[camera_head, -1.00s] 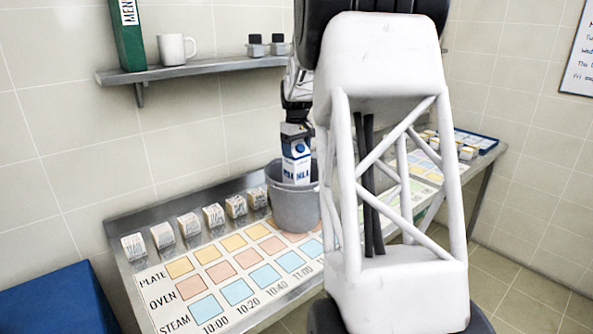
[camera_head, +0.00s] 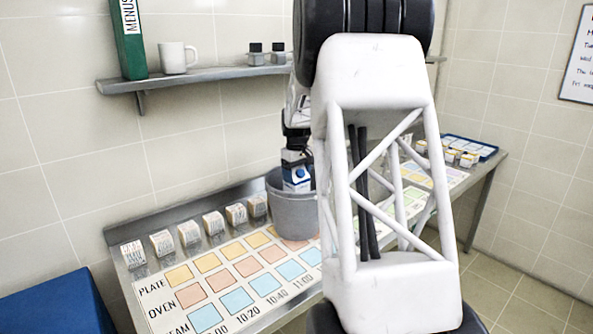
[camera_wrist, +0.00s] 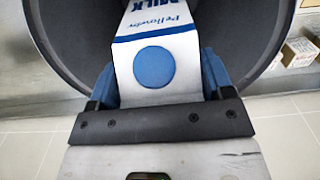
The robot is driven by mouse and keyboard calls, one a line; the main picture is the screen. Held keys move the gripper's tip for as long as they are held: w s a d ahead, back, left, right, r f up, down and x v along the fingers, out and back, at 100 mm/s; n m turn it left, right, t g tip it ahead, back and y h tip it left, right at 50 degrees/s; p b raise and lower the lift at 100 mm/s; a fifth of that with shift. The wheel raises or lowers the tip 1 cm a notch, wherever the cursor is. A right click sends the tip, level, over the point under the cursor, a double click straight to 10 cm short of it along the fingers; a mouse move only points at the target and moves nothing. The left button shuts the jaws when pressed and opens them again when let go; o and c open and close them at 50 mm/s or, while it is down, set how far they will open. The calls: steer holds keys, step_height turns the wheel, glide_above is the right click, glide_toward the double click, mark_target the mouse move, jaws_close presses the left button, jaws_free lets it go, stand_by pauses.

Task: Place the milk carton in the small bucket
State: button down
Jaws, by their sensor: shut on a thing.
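The milk carton (camera_head: 297,181) is white and blue with a round blue cap. Its top shows above the rim of the small grey bucket (camera_head: 293,215); its lower part is hidden inside. In the wrist view the carton (camera_wrist: 152,28) is between blue fingers, with the dark bucket wall (camera_wrist: 75,50) around it. My gripper (camera_head: 296,168) is shut on the carton's top at the bucket's mouth. In the wrist view my gripper (camera_wrist: 160,88) holds the carton from both sides. I cannot tell whether the carton touches the bucket's bottom.
The bucket stands on a metal counter with a chart (camera_head: 220,285) of coloured squares. Several small labelled blocks (camera_head: 188,232) line the back left. A shelf (camera_head: 210,77) above holds a mug (camera_head: 175,57), a green menu binder (camera_head: 129,38) and two small jars. A blue tray (camera_head: 470,148) lies far right.

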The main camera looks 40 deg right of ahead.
steer(key=shift+f, duration=1.95)
jaws_free()
steer(key=shift+f, duration=0.1)
step_height(320, 180, up, 12)
steer(key=shift+r, duration=0.2)
steer(key=shift+a, duration=0.1)
stand_by(0.5)
